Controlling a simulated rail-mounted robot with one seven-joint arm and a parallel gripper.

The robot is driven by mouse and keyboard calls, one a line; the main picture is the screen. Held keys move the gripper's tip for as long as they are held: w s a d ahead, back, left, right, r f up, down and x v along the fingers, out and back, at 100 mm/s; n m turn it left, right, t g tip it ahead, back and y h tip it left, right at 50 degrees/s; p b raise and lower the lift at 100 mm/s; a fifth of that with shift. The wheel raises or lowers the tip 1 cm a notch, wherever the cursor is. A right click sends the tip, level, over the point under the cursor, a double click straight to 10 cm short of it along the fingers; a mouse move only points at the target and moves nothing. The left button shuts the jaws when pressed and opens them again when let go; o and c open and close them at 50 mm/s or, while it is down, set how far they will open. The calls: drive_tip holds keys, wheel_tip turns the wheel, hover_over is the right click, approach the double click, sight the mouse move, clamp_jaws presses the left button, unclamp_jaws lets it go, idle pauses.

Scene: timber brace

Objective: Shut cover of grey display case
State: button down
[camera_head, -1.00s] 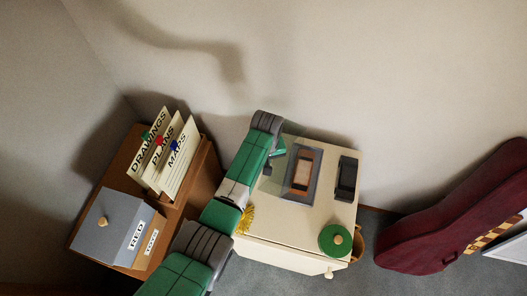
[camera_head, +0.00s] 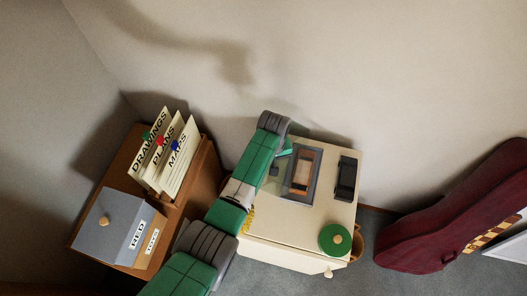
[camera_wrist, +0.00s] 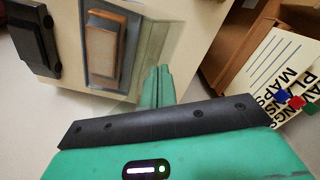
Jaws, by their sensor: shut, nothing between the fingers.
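The grey display case (camera_head: 314,184) lies on the cream cabinet top, with a brown, orange-framed block (camera_head: 302,171) inside its grey base. It also shows in the wrist view (camera_wrist: 124,82). A see-through panel, apparently the cover (camera_wrist: 152,40), stands along the case's side nearest my gripper, tilted away from the base; its edges are faint. My gripper (camera_wrist: 158,88) is shut and empty, its green fingertips close to the cover's lower part. I cannot tell whether they touch it. In the head view the fingers (camera_head: 285,149) are mostly hidden behind my wrist.
A black object (camera_head: 346,178) and a green round lid with a knob (camera_head: 335,240) sit on the cream cabinet (camera_head: 285,254). A brown stand (camera_head: 208,165) with labelled cards and a grey box (camera_head: 106,228) is at left. A dark red instrument case (camera_head: 440,225) leans at right.

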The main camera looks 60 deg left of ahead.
sight(292, 172)
drive_tip(key=shift+w+d+r, duration=0.25)
drive_tip(key=shift+w+d, duration=0.25)
drive_tip(key=shift+d, duration=0.05)
drive_tip(key=shift+w+d, duration=0.1)
drive_tip(key=shift+w+d+r, duration=0.15)
drive_tip(key=shift+w+d, duration=0.45)
idle(0.4)
drive_tip(key=shift+w+d+r, duration=0.1)
drive_tip(key=shift+w+d, duration=0.4)
drive_tip(key=shift+d, duration=0.05)
drive_tip(key=shift+w+d, duration=0.1)
drive_tip(key=shift+w+d, duration=0.5)
drive_tip(key=shift+d, duration=0.05)
drive_tip(key=shift+w+d, duration=0.1)
idle(0.4)
